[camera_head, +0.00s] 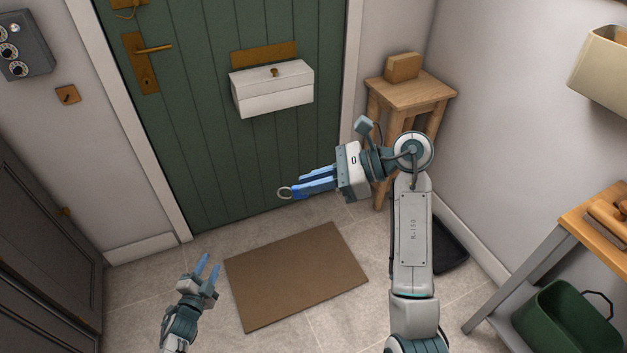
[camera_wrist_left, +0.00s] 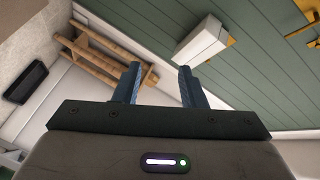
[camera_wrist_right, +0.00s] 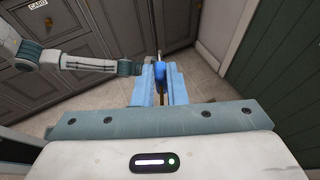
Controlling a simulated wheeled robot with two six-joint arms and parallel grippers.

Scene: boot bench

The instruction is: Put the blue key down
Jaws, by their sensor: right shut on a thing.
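My right gripper (camera_head: 306,186) reaches left across the front of the green door and is shut on the blue key. A ring (camera_head: 284,193) sticks out past its fingertips in the head view. The right wrist view shows the blue part of the key (camera_wrist_right: 160,70) between the light-blue fingers, with a thin brass-coloured part along it. The fingers hide much of the key. The key is held in the air, clear of any surface. My left gripper (camera_head: 208,268) is low at the left of the doormat, open and empty; its spread fingers show in the left wrist view (camera_wrist_left: 160,85).
A white box (camera_head: 272,92) is mounted on the green door (camera_head: 200,130). A wooden stool (camera_head: 412,95) holds a tan block (camera_head: 402,67). A brown doormat (camera_head: 295,275) lies on the floor. At the right are a bench (camera_head: 590,222) and a green bin (camera_head: 565,325).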

